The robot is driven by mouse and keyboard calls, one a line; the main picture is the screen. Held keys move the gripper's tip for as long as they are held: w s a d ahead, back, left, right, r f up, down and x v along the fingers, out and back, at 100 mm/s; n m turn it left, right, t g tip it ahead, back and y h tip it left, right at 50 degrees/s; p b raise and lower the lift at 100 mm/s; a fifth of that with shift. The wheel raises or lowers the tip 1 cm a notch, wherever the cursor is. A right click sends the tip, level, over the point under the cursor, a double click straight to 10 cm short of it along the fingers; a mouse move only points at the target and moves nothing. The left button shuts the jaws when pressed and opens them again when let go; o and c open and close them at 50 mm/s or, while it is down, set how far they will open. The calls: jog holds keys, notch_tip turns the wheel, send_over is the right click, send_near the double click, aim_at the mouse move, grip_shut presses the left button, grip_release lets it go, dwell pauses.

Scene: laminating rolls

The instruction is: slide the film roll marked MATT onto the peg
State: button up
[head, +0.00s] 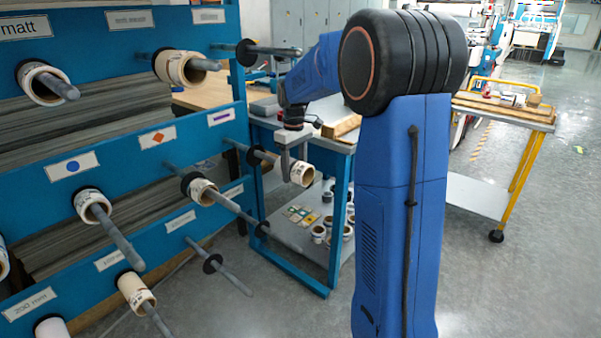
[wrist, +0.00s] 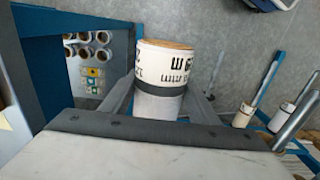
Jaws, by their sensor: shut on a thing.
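My gripper (head: 292,160) hangs in front of the right end of the blue rack, shut on a white film roll (head: 302,173). In the wrist view the roll (wrist: 165,65) sits between the two fingers of my gripper (wrist: 160,92), with a brown core end and a dark band. Its black print appears upside down and only partly shows; I cannot read MATT on it. A "matt" label (head: 18,28) is at the rack's top left, above a peg (head: 66,91) that carries a roll (head: 42,82). A top-right peg (head: 275,50) with a black disc is bare.
Other pegs hold rolls, among them a top-row roll (head: 178,67) and two middle-row rolls (head: 90,205) (head: 203,191). A bare lower peg (head: 232,280) sticks out. A blue bench (head: 325,235) stands behind my gripper, with several rolls on its lower shelf. A yellow-framed cart (head: 510,112) is at right.

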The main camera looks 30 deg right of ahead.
aim_at(268, 158)
jog(key=shift+w+a, duration=0.7)
jog(key=shift+w, duration=1.25)
jog(key=shift+w+a, duration=0.7)
jog(key=shift+w, duration=1.25)
jog(key=shift+w+a, duration=0.7)
jog(key=shift+w, duration=1.25)
jog(key=o, duration=1.3)
jog(key=shift+o, duration=0.2)
